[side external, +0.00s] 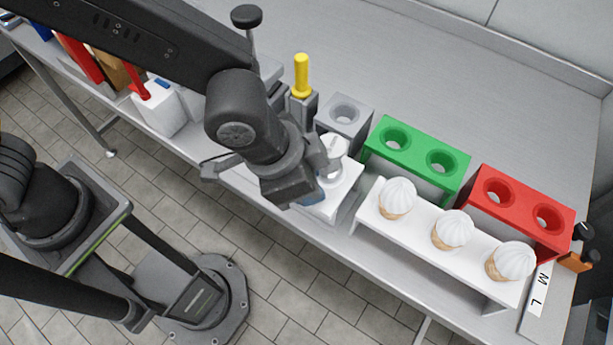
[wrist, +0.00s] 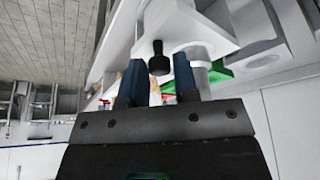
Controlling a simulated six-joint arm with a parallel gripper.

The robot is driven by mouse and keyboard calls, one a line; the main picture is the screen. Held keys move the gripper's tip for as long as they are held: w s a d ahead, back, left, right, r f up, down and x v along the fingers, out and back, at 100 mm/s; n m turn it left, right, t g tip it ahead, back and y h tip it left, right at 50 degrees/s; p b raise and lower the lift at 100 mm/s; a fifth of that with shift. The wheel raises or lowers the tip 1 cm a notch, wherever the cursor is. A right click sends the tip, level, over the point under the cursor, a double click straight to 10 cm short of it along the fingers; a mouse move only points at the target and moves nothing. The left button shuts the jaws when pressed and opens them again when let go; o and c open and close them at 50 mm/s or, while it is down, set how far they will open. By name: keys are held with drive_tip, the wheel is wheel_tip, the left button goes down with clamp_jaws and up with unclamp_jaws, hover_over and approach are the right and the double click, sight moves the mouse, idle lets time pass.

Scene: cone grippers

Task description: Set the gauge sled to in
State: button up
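My gripper (wrist: 158,76) shows two blue fingers standing apart in the wrist view. A small black knob (wrist: 159,58) appears between and just beyond the fingertips, in front of a white body (wrist: 172,20). I cannot tell whether the fingers touch it. In the side view my gripper (side external: 312,198) is at the white machine (side external: 334,206) left of the cone stand, and the arm hides most of this spot. I cannot make out for certain which part is the gauge sled, or its in or out position.
A white stand (side external: 378,226) holds three swirl-topped cones (side external: 454,229). Behind it are a grey holder (side external: 347,114), a green holder (side external: 415,146) and a red holder (side external: 522,205). A yellow handle (side external: 302,77) rises beside my wrist. The back of the metal counter (side external: 440,70) is clear.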

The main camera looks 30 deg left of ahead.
clamp_jaws()
drive_tip(key=shift+a, duration=0.1)
drive_tip(key=a, duration=0.4)
idle(0.3)
drive_tip(key=shift+o, duration=0.7)
unclamp_jaws()
drive_tip(key=v, duration=1.4)
